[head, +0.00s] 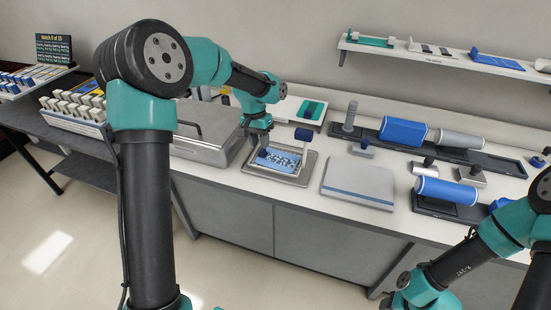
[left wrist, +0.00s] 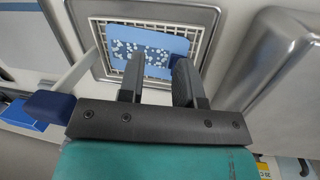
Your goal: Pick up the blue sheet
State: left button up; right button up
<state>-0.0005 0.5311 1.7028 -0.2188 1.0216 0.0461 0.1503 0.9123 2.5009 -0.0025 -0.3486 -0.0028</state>
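The blue sheet (head: 280,158), with white marks on it, lies in a shallow metal tray (head: 252,168) on the counter. In the left wrist view the sheet (left wrist: 145,42) rests over a white grid. A small dark blue block shows at the sheet's near right corner, partly behind a finger. My left gripper (head: 261,148) is over the tray's left side. In the left wrist view its fingers (left wrist: 158,72) are apart at the sheet's near edge, with the dark block close to the right finger. Contact cannot be told. My right arm shows at lower right, but its gripper is not visible.
Blue rollers (head: 403,132) stand further right.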

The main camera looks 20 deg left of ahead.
pick_arm(q)
jog(key=w+a+r+t+y, duration=0.1)
jog(key=w+a+r, duration=0.1)
jog(key=w+r, duration=0.3)
notch_tip(320, 180, up, 3)
jog(key=shift+w+f+n+y, duration=0.15)
jog(key=shift+w+n+y, duration=0.15)
jog(key=shift+w+y, duration=0.1)
notch_tip(320, 180, down, 12)
jog(key=shift+f, duration=0.15)
jog(key=shift+f, duration=0.15)
jog(key=shift+w+f, duration=0.1)
jog(key=shift+f, duration=2.35)
jog(key=shift+c, duration=0.5)
grip_shut()
